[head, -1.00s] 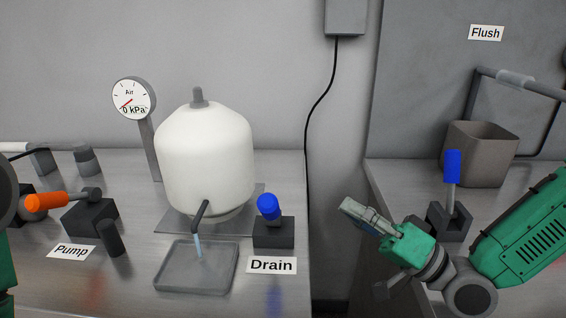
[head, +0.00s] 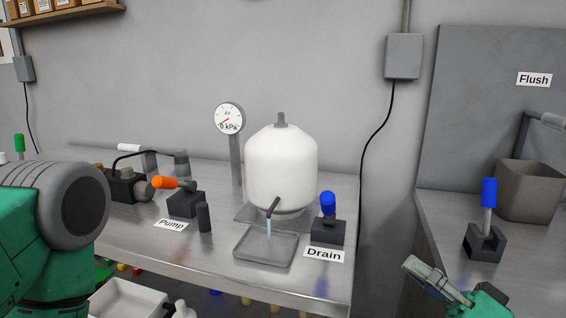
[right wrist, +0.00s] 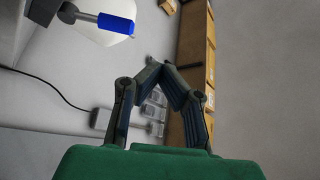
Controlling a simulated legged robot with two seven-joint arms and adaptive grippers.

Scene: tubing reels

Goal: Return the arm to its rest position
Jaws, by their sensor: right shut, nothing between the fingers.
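My right gripper (head: 437,279) is at the lower right of the head view, in front of the gap between the two benches. It is shut and empty; its fingertips meet in the right wrist view (right wrist: 165,70). The blue Drain lever (head: 328,204) stands upright to its left and the blue Flush lever (head: 489,193) stands to its right. It touches neither. A blue handle (right wrist: 115,23) shows at the upper left of the right wrist view. A green and grey part of my left arm fills the left edge of the head view; the left gripper is not seen.
A grey bin (head: 528,190) is on the right bench. White bins (head: 127,302) lie below the left bench.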

